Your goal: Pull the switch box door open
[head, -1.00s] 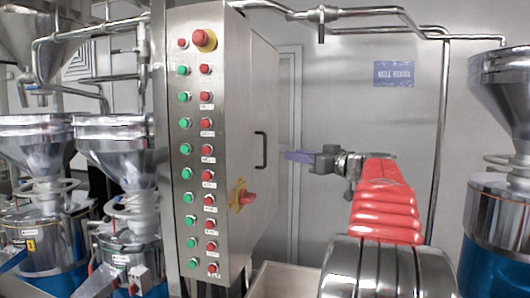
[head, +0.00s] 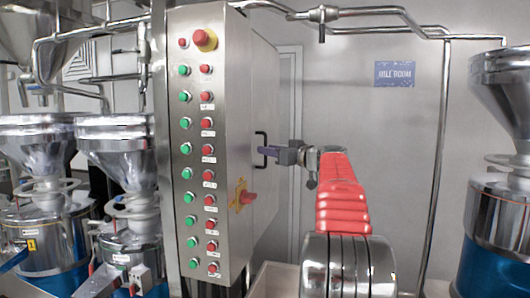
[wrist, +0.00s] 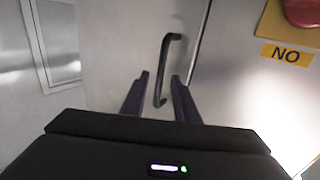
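The switch box (head: 200,150) is a tall metal cabinet with red and green buttons on its front. Its door (head: 265,95) is on the right side and looks shut. A black bar handle (wrist: 167,65) is on the door, and the head view shows part of it (head: 262,136). My gripper (head: 262,151) is at the handle in the head view. In the wrist view my gripper (wrist: 160,78) is open, with purple fingers on either side of the handle's lower end. I cannot tell whether they touch it.
A red and yellow rotary switch (head: 243,196) sticks out low on the box, below my gripper. Steel grinders (head: 125,180) stand at the left and another (head: 498,180) at the right. Pipes (head: 440,140) run along the back wall. The floor space right of the box holds my arm.

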